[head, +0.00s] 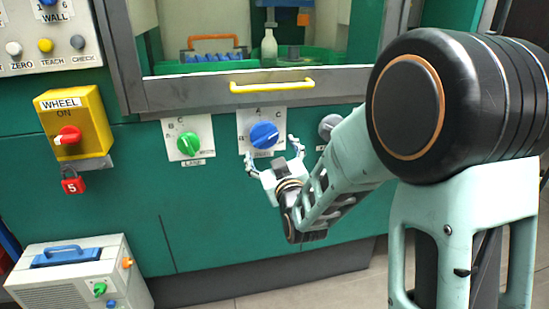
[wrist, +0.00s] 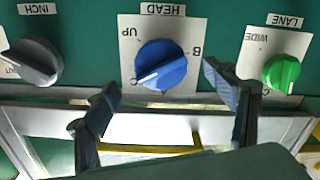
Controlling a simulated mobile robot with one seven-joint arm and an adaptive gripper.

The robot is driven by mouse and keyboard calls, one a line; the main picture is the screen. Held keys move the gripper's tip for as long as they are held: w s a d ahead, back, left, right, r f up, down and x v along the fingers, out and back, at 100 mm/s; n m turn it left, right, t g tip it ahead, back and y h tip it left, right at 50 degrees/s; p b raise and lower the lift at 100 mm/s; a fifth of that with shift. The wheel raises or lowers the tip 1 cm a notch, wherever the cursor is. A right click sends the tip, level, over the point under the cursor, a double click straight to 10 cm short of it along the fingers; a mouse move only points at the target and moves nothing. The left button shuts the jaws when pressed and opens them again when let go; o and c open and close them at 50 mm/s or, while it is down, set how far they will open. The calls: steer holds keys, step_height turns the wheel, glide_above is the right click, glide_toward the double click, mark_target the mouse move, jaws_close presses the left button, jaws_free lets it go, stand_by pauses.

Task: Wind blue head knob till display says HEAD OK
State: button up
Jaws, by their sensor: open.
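The blue HEAD knob (head: 264,135) sits on a white dial plate on the green machine front, below the window. It also shows in the wrist view (wrist: 164,62), under the HEAD label, with a white pointer mark toward its lower left. The letters UP and B are readable on its plate. My gripper (head: 272,154) is open in front of the knob. In the wrist view, its two dark fingers (wrist: 162,84) stand apart to the lower left and right of the knob, with nothing between them and no clear contact. No display reading HEAD OK is in view.
The green LANE knob (head: 188,144) and grey INCH knob (wrist: 35,60) flank the blue one. A yellow handle (head: 272,86) sits above on the window frame. A yellow WHEEL box (head: 74,125) with a red switch and padlock (head: 73,181) is at left. A white case (head: 75,275) stands lower left.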

steer(key=shift+v, duration=2.15)
